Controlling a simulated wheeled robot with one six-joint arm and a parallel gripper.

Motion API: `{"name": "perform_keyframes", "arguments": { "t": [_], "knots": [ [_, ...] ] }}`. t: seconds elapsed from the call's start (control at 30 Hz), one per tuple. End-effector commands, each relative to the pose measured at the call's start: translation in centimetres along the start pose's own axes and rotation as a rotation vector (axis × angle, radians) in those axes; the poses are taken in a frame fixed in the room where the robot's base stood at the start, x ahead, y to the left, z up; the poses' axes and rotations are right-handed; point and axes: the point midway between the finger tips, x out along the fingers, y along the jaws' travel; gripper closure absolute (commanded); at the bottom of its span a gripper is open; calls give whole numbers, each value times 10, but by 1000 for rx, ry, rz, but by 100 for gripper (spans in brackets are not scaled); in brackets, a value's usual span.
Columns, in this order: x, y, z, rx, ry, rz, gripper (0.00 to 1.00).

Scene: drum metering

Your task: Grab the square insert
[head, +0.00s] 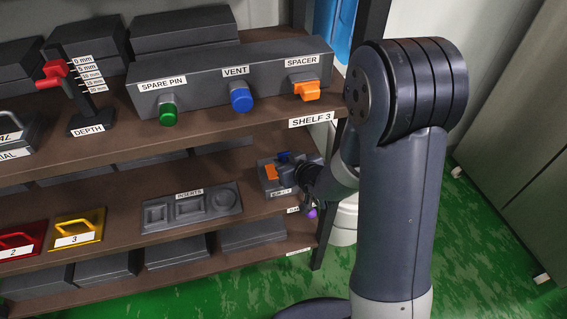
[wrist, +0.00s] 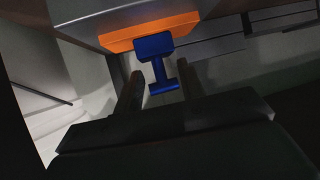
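The tray labelled INSERTS (head: 192,207) lies on the lower shelf with square-edged and round recesses; they look empty. No piece is labelled as the square insert. Right of the tray, a grey box (head: 268,188) carries an orange part (head: 271,172) and a blue part (head: 284,157). In the wrist view, a blue I-shaped piece (wrist: 156,62) stands in front of an orange plate (wrist: 118,42) on a grey body. My gripper (wrist: 160,88) is open, its two dark fingers on either side of the blue piece's lower end. I cannot tell whether they touch it.
Above is shelf 3 (head: 312,120), with a grey block holding green, blue and orange knobs. Yellow (head: 78,240) and red (head: 22,242) handled plates lie left of the tray. A purple thing (head: 312,213) shows below my gripper. A dark shelf post stands close by.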

Motion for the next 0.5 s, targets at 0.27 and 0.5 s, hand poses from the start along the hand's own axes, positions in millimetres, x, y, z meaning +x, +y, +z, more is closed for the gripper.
{"name": "perform_keyframes", "arguments": {
  "t": [0.27,0.5],
  "knots": [
    [2,0,0,0,0,0,64],
    [2,0,0,0,0,0,83]
  ]
}}
